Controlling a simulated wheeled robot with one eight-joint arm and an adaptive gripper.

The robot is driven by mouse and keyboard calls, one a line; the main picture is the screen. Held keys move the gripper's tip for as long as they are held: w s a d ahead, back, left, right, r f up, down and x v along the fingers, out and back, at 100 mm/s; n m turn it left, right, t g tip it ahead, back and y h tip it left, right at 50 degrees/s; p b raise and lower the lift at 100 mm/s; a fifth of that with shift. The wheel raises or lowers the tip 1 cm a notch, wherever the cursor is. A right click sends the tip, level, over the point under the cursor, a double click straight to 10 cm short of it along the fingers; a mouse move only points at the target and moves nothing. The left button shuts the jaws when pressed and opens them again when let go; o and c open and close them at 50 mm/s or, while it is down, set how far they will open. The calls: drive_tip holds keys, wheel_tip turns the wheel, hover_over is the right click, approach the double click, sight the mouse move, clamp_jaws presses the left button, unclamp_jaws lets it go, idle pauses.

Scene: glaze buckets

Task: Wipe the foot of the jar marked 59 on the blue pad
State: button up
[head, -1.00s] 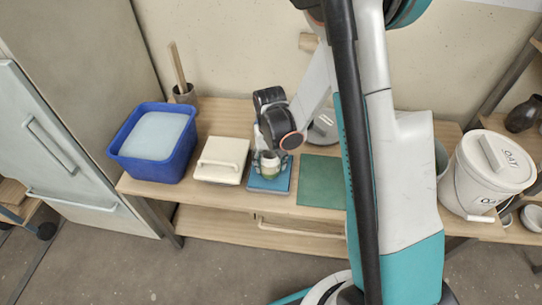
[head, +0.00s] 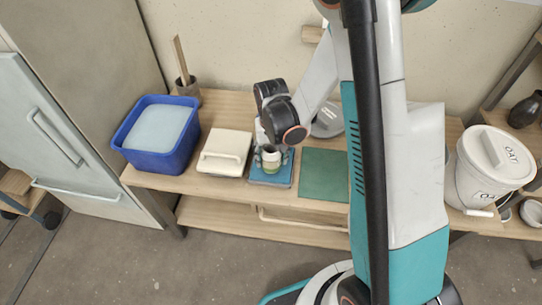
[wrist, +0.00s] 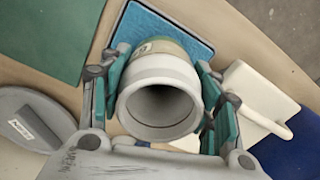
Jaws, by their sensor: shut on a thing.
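The jar (wrist: 165,75) is pale with a green and tan band, and its open mouth faces the wrist camera. A small label shows on the band, but I cannot read its number. My gripper (wrist: 160,100) is shut on the jar, one finger on each side. In the head view the jar (head: 270,158) is in my gripper (head: 269,155) over the blue pad (head: 272,179). The blue pad (wrist: 165,32) also shows behind the jar in the wrist view. The jar's foot is hidden, and I cannot tell whether it touches the pad.
A white handled block (head: 225,165) stands left of the pad, with a blue tub (head: 150,162) beyond it. A green mat (head: 325,178) lies to the right. A grey lid (head: 328,128) lies behind. A white lidded bucket (head: 476,183) stands at far right.

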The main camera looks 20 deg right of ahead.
wheel_tip(320, 180, up, 5)
drive_tip(key=p, duration=0.2)
drive_tip(key=shift+p, duration=0.4)
idle(0.3)
